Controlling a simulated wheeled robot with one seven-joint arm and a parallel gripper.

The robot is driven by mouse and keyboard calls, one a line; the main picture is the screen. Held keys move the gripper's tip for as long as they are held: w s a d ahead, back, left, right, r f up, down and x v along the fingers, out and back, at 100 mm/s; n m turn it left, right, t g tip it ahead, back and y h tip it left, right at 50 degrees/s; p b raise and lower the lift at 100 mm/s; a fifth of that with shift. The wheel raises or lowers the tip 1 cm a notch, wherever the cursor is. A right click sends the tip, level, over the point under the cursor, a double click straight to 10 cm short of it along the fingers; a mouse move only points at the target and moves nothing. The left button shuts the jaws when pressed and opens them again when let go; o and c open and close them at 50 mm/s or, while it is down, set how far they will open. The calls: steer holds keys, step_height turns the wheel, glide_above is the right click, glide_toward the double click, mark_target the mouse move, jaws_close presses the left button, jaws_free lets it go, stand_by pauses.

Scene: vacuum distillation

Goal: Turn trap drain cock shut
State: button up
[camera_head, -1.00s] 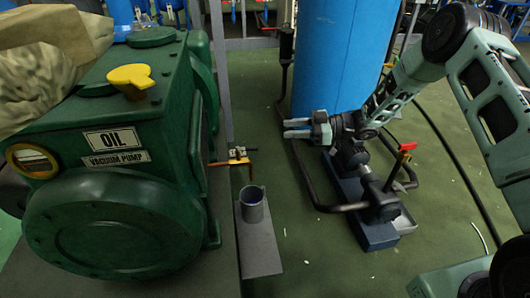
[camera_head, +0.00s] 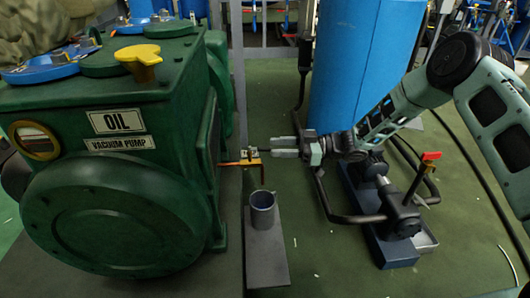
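The small brass-yellow cock (camera_head: 250,156) sits on a thin copper pipe at the right side of the green vacuum pump (camera_head: 110,180). A short pipe end points down from it above a grey cup (camera_head: 262,208). Which way the cock's handle is turned is too small to tell. My gripper (camera_head: 276,147) comes in from the right with its fingers pointing left. Its tips are just right of the cock, and I cannot tell whether they touch it. The fingers look slightly apart, with nothing visible between them.
A blue cylinder (camera_head: 365,65) stands behind my gripper. A black tubular frame (camera_head: 350,217) and a red-handled valve (camera_head: 430,157) on a blue base stand to the right. The cup stands on a grey plate (camera_head: 267,260).

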mark_target(265, 147)
steer(key=shift+w+a+b, duration=0.15)
steer(key=shift+a+b, duration=0.4)
steer(key=shift+a, duration=1.7)
jaws_close()
